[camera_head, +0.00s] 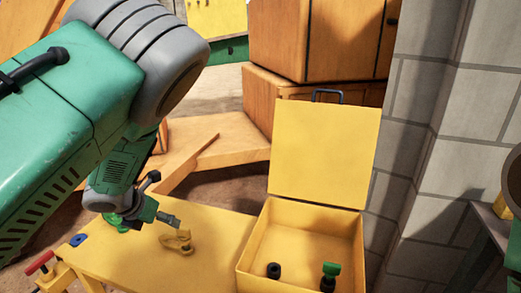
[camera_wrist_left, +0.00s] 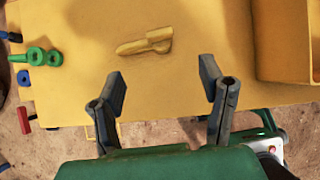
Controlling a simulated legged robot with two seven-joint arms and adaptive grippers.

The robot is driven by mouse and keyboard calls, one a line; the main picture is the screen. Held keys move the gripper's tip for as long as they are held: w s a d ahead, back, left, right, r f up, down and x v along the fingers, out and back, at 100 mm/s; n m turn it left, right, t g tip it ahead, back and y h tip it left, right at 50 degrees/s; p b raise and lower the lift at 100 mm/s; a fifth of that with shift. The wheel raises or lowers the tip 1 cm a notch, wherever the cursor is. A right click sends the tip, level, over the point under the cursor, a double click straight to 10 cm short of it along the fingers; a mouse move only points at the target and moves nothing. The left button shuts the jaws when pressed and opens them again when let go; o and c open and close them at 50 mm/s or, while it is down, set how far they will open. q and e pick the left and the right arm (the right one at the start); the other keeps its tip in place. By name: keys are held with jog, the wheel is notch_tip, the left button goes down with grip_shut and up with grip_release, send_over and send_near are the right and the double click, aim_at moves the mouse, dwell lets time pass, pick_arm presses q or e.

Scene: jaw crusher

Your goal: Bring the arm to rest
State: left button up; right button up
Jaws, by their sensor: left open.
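My left arm comes in from the left in the head view. Its gripper (camera_head: 165,212) hangs over the yellow table (camera_head: 215,228), partly hidden by the wrist. In the left wrist view the two dark fingers (camera_wrist_left: 163,78) are spread wide with nothing between them. A yellow tool (camera_head: 178,241) lies on the table near the fingers; in the left wrist view it (camera_wrist_left: 145,43) lies beyond the fingertips, apart from them. My right gripper is not in view.
A yellow box (camera_head: 243,268) with its lid (camera_head: 323,150) raised stands right of the table, holding a black piece (camera_head: 274,270) and a green-topped piece (camera_head: 330,272). Green parts (camera_wrist_left: 35,55), a blue ring (camera_wrist_left: 23,77) and a red handle (camera_head: 40,263) are at left. A block wall (camera_head: 430,150) bounds the right.

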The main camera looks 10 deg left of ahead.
pick_arm(q)
jog(key=s+d+f+n+g, duration=0.2)
jog(key=s+d+f+n, duration=0.2)
jog(key=s+f+n, duration=1.05)
jog(key=s+d+f+n+g, duration=0.1)
jog(key=s+d+n+g, duration=0.1)
jog(key=s+n, duration=0.6)
jog(key=s+d+f+n+g, duration=0.2)
jog(key=s+d+n, duration=0.1)
jog(key=s+n, duration=0.6)
jog(key=n, duration=0.3)
jog(key=shift+s+d+f+n+y, duration=0.3)
jog(key=shift+d+n, duration=0.05)
jog(key=shift+w, duration=0.15)
